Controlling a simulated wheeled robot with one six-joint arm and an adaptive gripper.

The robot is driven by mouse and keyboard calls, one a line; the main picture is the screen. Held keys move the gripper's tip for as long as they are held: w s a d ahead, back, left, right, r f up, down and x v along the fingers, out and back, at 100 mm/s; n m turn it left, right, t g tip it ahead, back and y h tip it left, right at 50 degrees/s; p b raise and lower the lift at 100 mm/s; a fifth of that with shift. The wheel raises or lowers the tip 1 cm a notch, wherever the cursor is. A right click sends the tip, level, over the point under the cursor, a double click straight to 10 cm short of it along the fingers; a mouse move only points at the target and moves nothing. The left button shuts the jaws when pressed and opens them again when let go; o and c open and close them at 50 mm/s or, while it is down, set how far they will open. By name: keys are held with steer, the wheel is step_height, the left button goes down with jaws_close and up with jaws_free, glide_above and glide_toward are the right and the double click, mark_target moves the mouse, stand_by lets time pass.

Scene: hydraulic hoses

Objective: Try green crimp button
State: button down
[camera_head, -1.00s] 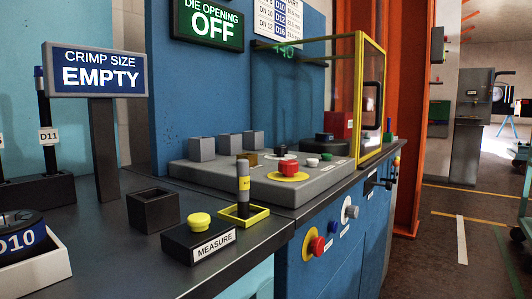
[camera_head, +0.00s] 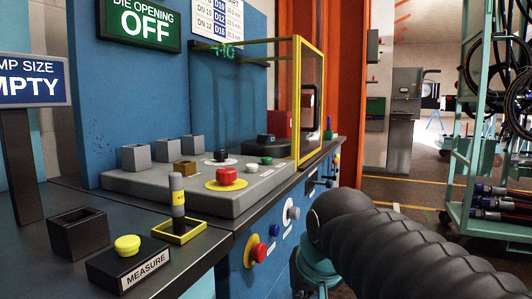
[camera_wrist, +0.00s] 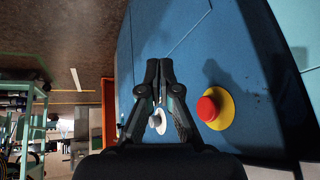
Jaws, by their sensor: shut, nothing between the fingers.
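The small green button (camera_head: 266,160) sits on the grey control panel (camera_head: 150,183) in the head view, at the panel's right side beside a white button (camera_head: 251,167). A red mushroom button (camera_head: 226,175) on a yellow disc is nearer. My gripper (camera_wrist: 158,65) shows in the wrist view with its fingertips together and nothing between them. It is in front of the blue cabinet face (camera_wrist: 225,45). The green button is not visible in the wrist view. In the head view my arm enters from the lower right; the fingers cannot be made out.
The cabinet front carries a red stop knob (camera_head: 258,252) and a grey knob (camera_head: 293,213). A yellow-framed guard (camera_head: 297,100) stands at the panel's far end. A yellow measure button (camera_head: 127,245) is at front left. A green hose rack (camera_head: 462,190) stands at right.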

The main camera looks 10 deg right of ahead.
steer(key=w+r+m+t+p, duration=0.2)
steer(key=w+r+m+p, duration=0.5)
steer(key=w+r, duration=2.3)
steer(key=shift+t, duration=0.4)
steer(key=shift+d, duration=0.1)
steer(key=b, duration=0.2)
glide_above(267, 161)
steer(key=f, duration=0.7)
steer(key=shift+w+d, duration=0.15)
steer(key=shift+w, duration=0.2)
steer(key=shift+f+b, duration=0.75)
steer(key=shift+f, duration=0.15)
steer(key=shift+f, duration=0.4)
